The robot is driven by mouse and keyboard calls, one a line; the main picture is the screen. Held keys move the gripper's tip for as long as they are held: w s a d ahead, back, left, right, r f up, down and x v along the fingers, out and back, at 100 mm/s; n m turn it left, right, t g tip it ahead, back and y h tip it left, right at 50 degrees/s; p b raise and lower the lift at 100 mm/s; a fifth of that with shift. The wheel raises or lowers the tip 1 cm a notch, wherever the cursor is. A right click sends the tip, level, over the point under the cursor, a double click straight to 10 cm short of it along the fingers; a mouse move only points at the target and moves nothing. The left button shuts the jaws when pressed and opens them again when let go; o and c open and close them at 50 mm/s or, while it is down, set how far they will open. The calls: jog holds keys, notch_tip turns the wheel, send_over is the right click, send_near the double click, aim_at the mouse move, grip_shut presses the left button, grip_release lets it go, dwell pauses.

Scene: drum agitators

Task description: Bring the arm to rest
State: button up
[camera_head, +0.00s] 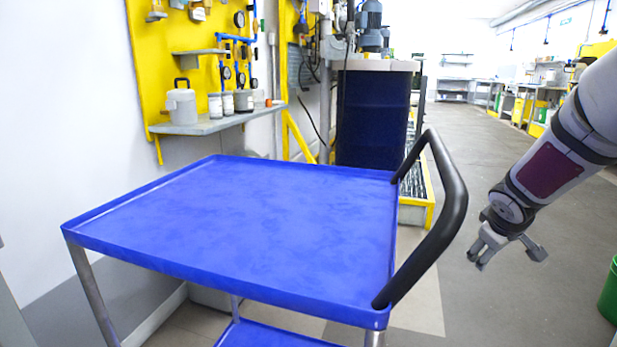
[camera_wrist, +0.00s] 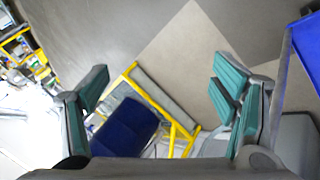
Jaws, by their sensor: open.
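My gripper (camera_head: 508,256) hangs from my arm at the right of the head view, to the right of the blue cart's black handle. Its fingers are spread apart and nothing is between them. In the wrist view my gripper (camera_wrist: 165,105) shows two teal-padded fingers wide apart, with floor and a yellow-framed platform beyond them. The fingertips touch nothing that I can see.
A blue cart (camera_head: 250,215) with an empty top and a black handle (camera_head: 445,215) stands in front. A dark blue drum (camera_head: 372,118) stands behind it on a yellow-edged platform. A green bin (camera_head: 609,292) is at the right edge. Grey floor is clear behind my gripper.

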jog(key=s+a+r+m+g, duration=0.15)
jog(key=s+a+r, duration=0.25)
jog(key=s, duration=0.5)
jog(key=s+a+r+m+g, duration=0.15)
jog(key=s+a+r, duration=0.3)
jog(key=s, duration=0.45)
jog(key=s+a+m+g+y, duration=0.1)
jog(key=s+a, duration=0.4)
jog(key=s, duration=0.3)
jog(key=s+a+f+g+y+p, duration=0.15)
jog(key=s+a, duration=0.25)
jog(key=s, duration=0.5)
jog(key=s+a+m+g+y, duration=0.1)
jog(key=s+a+y, duration=0.1)
jog(key=s+a, duration=0.45)
notch_tip(320, 180, up, 40)
jog(key=s+d+t+p, duration=0.1)
jog(key=t+p, duration=0.3)
jog(key=p, duration=3.3)
jog(key=shift+s+d+f, duration=0.15)
jog(key=shift+d+f, duration=0.05)
jog(key=shift+d, duration=0.05)
